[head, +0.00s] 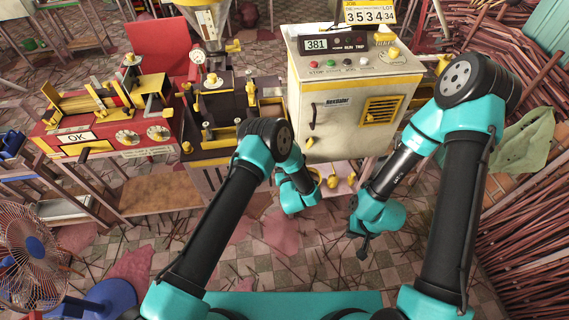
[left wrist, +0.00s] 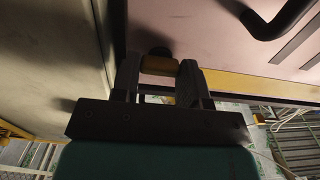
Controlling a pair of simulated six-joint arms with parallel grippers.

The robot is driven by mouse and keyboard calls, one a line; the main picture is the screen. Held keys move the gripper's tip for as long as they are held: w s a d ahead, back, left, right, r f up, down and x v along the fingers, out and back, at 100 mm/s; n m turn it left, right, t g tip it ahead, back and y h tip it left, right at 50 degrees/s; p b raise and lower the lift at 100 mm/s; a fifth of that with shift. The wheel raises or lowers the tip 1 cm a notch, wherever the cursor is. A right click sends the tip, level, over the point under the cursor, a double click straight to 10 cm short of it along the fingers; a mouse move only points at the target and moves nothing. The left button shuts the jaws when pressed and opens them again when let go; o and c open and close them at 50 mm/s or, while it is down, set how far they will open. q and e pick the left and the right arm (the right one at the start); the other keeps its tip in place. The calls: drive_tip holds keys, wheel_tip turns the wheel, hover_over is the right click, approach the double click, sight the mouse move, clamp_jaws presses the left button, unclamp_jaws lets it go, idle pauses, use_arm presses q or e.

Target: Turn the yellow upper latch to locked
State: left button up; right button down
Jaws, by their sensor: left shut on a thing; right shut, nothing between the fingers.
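The yellow latch (left wrist: 159,66) is a small yellow block in front of a dark round base on a pale pink panel in the left wrist view. My left gripper (left wrist: 157,80) is shut on it, with a finger on each side. In the head view, that gripper's fingertips are hidden by my left arm, in front of the pale machine (head: 335,100). That machine's front has a dark handle and small yellow fittings at its left edge. I cannot tell whether the latch is locked. My right gripper (head: 364,246) is shut and empty, low in front of the machine.
A red bench machine (head: 105,120) with an OK plate stands at the left. A fan (head: 28,250) stands at the lower left. Bundled sticks (head: 530,220) fill the right side. A dark handle (left wrist: 275,22) is near the left gripper.

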use_arm(q)
drive_tip(key=o, duration=0.9)
drive_tip(key=shift+s, duration=0.1)
drive_tip(key=s+d, duration=0.1)
drive_tip(key=s, duration=0.4)
drive_tip(key=s+d, duration=0.1)
drive_tip(key=s, duration=1.1)
drive_tip(key=shift+d, duration=0.4)
drive_tip(key=w+a+f+g+h, duration=0.25)
drive_tip(key=a+g, duration=0.55)
drive_tip(key=a, duration=0.4)
drive_tip(key=s+a+r+g+h, duration=0.1)
drive_tip(key=s+a+g, duration=0.2)
drive_tip(key=s+a, duration=0.1)
drive_tip(key=s+a+r+g+h, duration=0.1)
drive_tip(key=s+a+r+g, duration=0.1)
drive_tip(key=s+a, duration=0.3)
drive_tip(key=s+a+r+g+h, duration=0.2)
drive_tip(key=s+a+g, duration=0.2)
drive_tip(key=s, duration=0.3)
drive_tip(key=shift+a+r, duration=0.15)
drive_tip(key=shift+r, duration=0.05)
